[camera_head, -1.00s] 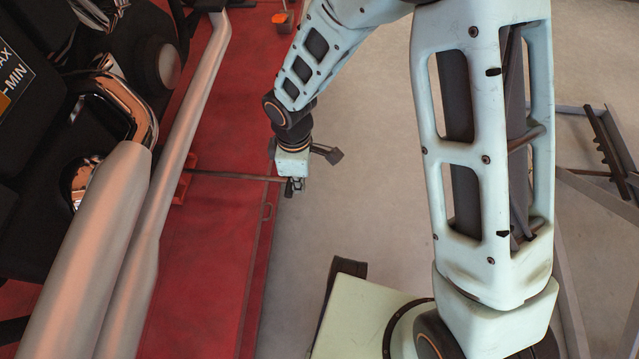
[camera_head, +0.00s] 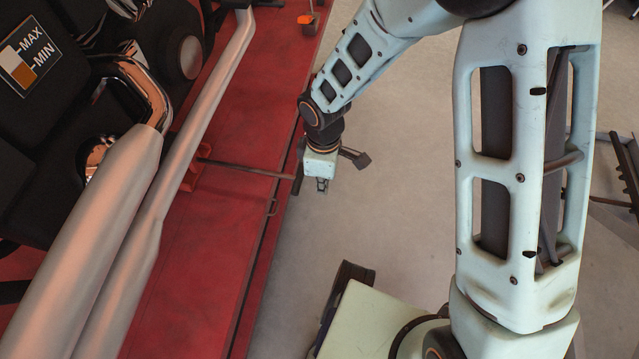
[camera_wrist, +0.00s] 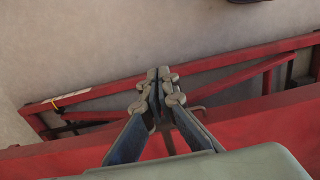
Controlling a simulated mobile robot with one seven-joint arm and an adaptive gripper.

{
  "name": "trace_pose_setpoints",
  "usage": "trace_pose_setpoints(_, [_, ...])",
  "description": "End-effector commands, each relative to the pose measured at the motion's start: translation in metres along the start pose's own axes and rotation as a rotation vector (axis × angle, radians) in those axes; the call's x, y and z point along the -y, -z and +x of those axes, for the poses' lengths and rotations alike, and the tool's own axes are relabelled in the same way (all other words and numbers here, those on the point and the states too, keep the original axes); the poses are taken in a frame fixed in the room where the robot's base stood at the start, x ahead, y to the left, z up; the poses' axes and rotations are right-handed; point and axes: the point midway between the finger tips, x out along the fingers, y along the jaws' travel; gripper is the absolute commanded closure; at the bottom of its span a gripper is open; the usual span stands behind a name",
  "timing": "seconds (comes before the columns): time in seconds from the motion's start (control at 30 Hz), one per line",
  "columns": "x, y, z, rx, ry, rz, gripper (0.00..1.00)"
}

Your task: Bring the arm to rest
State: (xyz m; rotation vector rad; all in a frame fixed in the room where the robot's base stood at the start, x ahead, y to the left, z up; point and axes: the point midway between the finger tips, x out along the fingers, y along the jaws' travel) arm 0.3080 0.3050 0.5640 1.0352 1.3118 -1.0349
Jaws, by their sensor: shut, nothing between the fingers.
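My gripper (camera_head: 322,185) hangs at the end of my pale green arm (camera_head: 495,190), pointing down beside the right edge of the red lift platform (camera_head: 215,240) in the head view. In the wrist view my gripper (camera_wrist: 158,85) has its fingertips together with nothing between them. Beyond the tips, the wrist view shows the red lift frame (camera_wrist: 220,68) and grey floor.
A motorcycle with long silver exhaust pipes (camera_head: 185,140) stands on the platform at left. A thin rod (camera_head: 245,168) reaches from the platform toward my gripper; I cannot tell whether they touch. A dark metal frame (camera_head: 625,165) stands at right. Grey floor (camera_head: 400,220) is open between.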

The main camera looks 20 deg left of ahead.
Motion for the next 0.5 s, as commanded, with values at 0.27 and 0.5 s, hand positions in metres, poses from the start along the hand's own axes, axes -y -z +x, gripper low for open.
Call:
trace_pose_setpoints(0.27, [-0.001,-0.001,-0.068,0.0,-0.003,0.002,1.0])
trace_pose_setpoints(0.5, [0.0,-0.001,-0.096,0.001,0.0,0.002,1.0])
